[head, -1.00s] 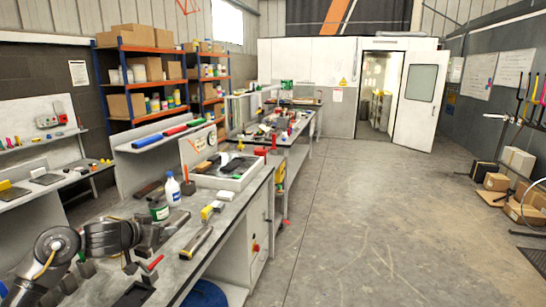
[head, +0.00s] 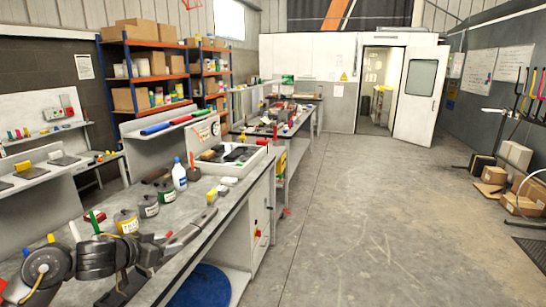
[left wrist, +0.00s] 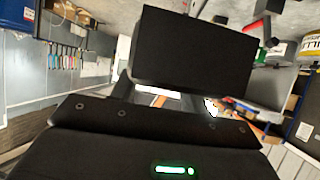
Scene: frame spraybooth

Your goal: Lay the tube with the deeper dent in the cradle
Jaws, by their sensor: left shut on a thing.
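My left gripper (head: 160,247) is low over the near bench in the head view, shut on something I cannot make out. A long grey bar-like thing (head: 186,236) shows at its tip; I cannot tell whether it is held or lies on the bench. In the left wrist view a large black block (left wrist: 190,52) stands in front of the gripper body and hides what is behind. Blue (head: 155,128), red (head: 181,119) and green (head: 200,113) tube-like things lie on the raised shelf; dents are too small to see. I cannot pick out the cradle. My right gripper is not in view.
A white tray (head: 236,181) with dark things sits farther back.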

